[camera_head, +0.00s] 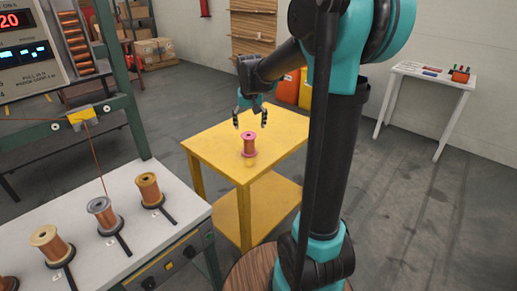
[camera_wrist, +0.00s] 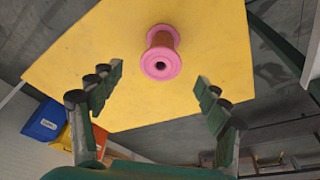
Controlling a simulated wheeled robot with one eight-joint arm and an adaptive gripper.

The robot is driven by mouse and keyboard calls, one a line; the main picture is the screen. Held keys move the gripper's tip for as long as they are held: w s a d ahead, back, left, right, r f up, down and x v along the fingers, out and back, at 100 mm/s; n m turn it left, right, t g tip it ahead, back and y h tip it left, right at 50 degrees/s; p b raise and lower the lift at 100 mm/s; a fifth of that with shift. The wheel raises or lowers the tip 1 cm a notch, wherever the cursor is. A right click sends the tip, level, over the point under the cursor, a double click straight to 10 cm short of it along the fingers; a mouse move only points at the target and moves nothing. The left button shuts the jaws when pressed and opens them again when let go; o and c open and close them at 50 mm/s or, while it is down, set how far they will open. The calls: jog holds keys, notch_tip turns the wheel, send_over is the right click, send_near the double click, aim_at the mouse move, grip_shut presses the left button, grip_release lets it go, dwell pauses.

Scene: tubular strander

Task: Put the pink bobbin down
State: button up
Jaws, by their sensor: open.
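The pink bobbin (camera_head: 249,144), with pink flanges and a copper-coloured winding, stands upright on the top of the yellow table (camera_head: 215,137). In the wrist view the pink bobbin (camera_wrist: 161,62) shows from above, beyond the fingertips and between their lines. My gripper (camera_head: 250,122) is open and empty, just above and behind the bobbin in the head view. In the wrist view its two fingers (camera_wrist: 158,75) are spread wide apart, with yellow tabletop showing between them. No finger touches the bobbin.
A grey bench (camera_head: 165,222) at left carries several bobbins on holders, including a grey-flanged one (camera_head: 104,215). A white side table (camera_head: 432,75) stands at the back right. Blue and orange bins (camera_wrist: 46,121) stand near the yellow table. Much of the yellow tabletop is bare.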

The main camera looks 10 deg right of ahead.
jog(key=s+d+f, duration=0.1)
jog(key=s+f, duration=0.3)
jog(key=s, duration=0.5)
jog(key=s+d+f, duration=0.1)
jog(key=s+f, duration=0.4)
jog(key=s, duration=0.4)
jog(key=s+d+f+n+t, duration=0.1)
jog(key=s+f, duration=0.3)
jog(key=s, duration=0.4)
jog(key=shift+s+d+f, duration=0.3)
jog(key=shift+s+d, duration=0.1)
jog(key=shift+d, duration=0.1)
